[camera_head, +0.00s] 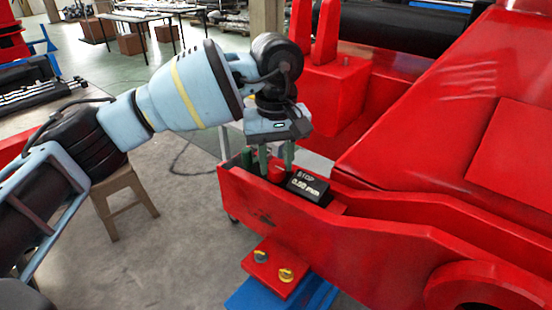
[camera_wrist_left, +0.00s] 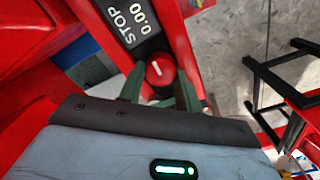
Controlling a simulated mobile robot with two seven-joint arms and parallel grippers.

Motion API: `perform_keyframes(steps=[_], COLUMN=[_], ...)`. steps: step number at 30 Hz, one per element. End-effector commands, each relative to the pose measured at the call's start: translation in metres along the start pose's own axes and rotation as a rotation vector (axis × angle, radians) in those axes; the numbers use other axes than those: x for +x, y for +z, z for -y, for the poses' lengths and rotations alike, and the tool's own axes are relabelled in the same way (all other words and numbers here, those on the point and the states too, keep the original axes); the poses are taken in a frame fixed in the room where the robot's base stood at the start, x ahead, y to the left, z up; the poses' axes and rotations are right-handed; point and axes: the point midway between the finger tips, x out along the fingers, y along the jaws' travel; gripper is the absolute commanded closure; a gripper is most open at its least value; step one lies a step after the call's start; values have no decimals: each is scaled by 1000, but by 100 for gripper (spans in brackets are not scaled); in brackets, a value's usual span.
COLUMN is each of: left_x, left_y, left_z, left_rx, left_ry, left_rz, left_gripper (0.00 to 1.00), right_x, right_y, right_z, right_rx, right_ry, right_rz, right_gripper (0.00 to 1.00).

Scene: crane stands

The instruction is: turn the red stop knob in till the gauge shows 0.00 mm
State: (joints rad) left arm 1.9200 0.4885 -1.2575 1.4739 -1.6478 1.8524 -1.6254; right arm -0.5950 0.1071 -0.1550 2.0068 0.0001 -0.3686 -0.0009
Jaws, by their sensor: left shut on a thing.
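The red stop knob (camera_head: 277,172) sits in the red trough-like frame. It also shows in the wrist view (camera_wrist_left: 160,71) as a round cap with a white pointer line. The black gauge (camera_head: 307,186) stands beside it, marked STOP. My right gripper is not in view.
The trough's red side wall (camera_head: 270,225) runs in front of the knob. Large red machine parts (camera_head: 450,110) stand to the right and behind. A wooden stool (camera_head: 120,200) stands on open floor at left.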

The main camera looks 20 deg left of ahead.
Motion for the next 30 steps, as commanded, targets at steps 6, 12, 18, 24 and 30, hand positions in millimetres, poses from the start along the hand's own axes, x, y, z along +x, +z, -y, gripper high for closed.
perform_keyframes(steps=[6,12,18,24,30], left_x=[1,1,0,-13,-46], left_y=[1,1,0,0,0], left_z=[0,0,0,0,-1], left_rx=[2,1,0,0,0], left_ry=[-1,-1,-1,0,1], left_rz=[1,1,1,-1,-1], left_gripper=[89,57,57,57,57], right_x=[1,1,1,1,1], right_y=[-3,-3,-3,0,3], right_z=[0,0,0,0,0], right_rx=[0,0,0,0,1], right_ry=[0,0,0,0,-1], right_rz=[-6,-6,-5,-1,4], right_gripper=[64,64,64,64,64])
